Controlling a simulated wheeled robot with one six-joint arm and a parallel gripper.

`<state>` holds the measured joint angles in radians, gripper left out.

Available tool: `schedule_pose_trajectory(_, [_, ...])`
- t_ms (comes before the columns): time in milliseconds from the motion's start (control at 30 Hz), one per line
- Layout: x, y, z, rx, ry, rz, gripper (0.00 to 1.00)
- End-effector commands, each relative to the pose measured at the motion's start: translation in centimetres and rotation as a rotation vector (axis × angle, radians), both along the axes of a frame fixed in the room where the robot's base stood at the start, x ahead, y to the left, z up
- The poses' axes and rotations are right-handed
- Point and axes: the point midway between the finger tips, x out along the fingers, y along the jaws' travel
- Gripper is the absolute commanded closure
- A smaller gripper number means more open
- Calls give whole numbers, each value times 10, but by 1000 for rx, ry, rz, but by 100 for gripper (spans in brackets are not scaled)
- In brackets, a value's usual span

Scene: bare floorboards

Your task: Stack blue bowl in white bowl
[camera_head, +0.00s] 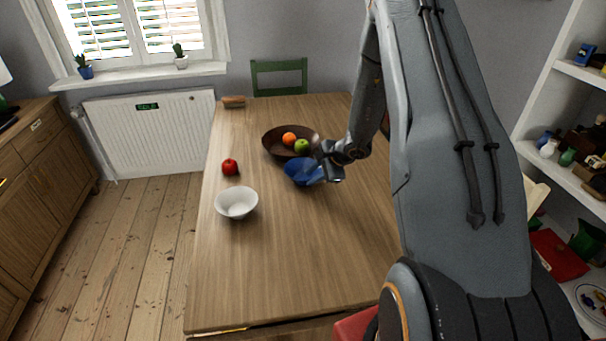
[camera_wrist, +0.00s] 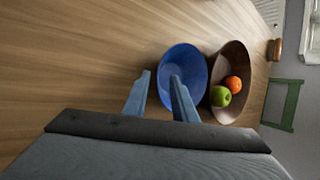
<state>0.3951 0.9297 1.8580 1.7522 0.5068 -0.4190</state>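The blue bowl (camera_head: 296,171) stands upright on the table, left of my gripper (camera_head: 316,176) in the head view. In the wrist view, the blue bowl (camera_wrist: 183,62) is ahead of my gripper (camera_wrist: 160,82). The fingers are apart: one overlaps the bowl's inside, the other is outside its left edge, with the rim between them. I cannot tell whether either finger touches the bowl. The white bowl (camera_head: 237,204) stands upright and empty, nearer and to the left on the table. It is not in the wrist view.
A brown bowl (camera_head: 272,147) with an orange (camera_head: 289,139) and a green apple (camera_head: 302,146) stands just behind the blue bowl. A red apple (camera_head: 230,167) lies behind the white bowl. The front of the wooden table (camera_head: 285,270) is clear. A green chair (camera_head: 279,67) stands at the far end.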

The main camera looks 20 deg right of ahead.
Motion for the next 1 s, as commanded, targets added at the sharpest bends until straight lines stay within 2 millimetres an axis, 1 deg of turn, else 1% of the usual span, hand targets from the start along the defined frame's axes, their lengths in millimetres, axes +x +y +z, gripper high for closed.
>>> schedule_pose_trajectory(200, [11, 4, -20, 0, 1, 2, 75])
schedule_pose_trajectory(300, [15, 6, -26, -1, 1, 1, 75])
schedule_pose_trajectory(633, [18, 7, -30, -1, 0, 1, 75])
schedule_pose_trajectory(767, [18, 7, -30, 0, 0, 0, 97])
schedule_pose_trajectory(800, [18, 7, -29, 0, 0, 0, 100])
schedule_pose_trajectory(1000, [18, 6, -29, -1, -1, 0, 100])
